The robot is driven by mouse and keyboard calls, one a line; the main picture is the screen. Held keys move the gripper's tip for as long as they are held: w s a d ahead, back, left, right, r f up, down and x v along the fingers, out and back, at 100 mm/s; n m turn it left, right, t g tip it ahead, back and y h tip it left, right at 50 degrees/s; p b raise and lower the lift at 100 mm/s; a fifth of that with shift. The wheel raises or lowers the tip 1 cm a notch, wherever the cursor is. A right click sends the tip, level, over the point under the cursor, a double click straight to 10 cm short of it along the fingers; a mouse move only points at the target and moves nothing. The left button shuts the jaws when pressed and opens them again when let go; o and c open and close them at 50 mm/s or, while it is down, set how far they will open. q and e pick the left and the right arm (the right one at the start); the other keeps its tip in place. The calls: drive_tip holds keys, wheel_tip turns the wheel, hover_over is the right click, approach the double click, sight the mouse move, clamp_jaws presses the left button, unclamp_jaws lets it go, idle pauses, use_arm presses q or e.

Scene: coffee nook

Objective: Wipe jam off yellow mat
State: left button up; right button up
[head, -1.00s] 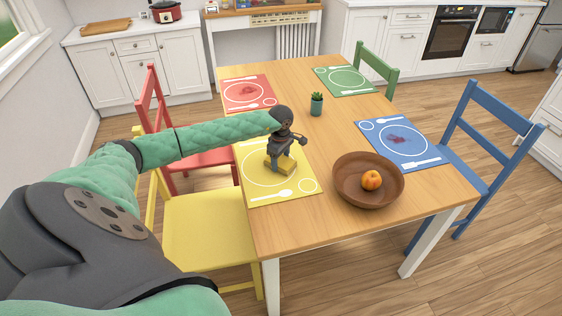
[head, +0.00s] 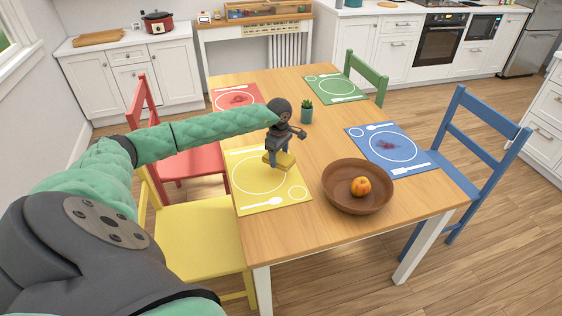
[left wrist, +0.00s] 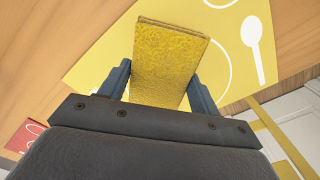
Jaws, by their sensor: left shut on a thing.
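The yellow mat (head: 245,192) lies on the near left side of the table, printed with a white plate ring and cutlery. My left gripper (head: 277,152) is shut on a yellow sponge (head: 287,162), at the mat's far right edge. In the left wrist view the sponge (left wrist: 168,62) sits between the two fingers of the left gripper (left wrist: 160,84), with the mat (left wrist: 232,22) behind it. I cannot tell whether the sponge touches the mat. No jam shows on the visible part of the yellow mat; the sponge and gripper hide some of it. My right gripper is not in view.
A brown bowl (head: 340,198) with an orange fruit (head: 361,187) stands right of the mat. A small potted plant (head: 307,112) stands beyond the gripper. The green mat (head: 330,82) looks clean.

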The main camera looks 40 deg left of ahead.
use_arm(q)
wheel_tip(320, 180, up, 2)
drive_tip(key=shift+a+r, duration=0.1)
drive_tip(key=shift+r, duration=0.4)
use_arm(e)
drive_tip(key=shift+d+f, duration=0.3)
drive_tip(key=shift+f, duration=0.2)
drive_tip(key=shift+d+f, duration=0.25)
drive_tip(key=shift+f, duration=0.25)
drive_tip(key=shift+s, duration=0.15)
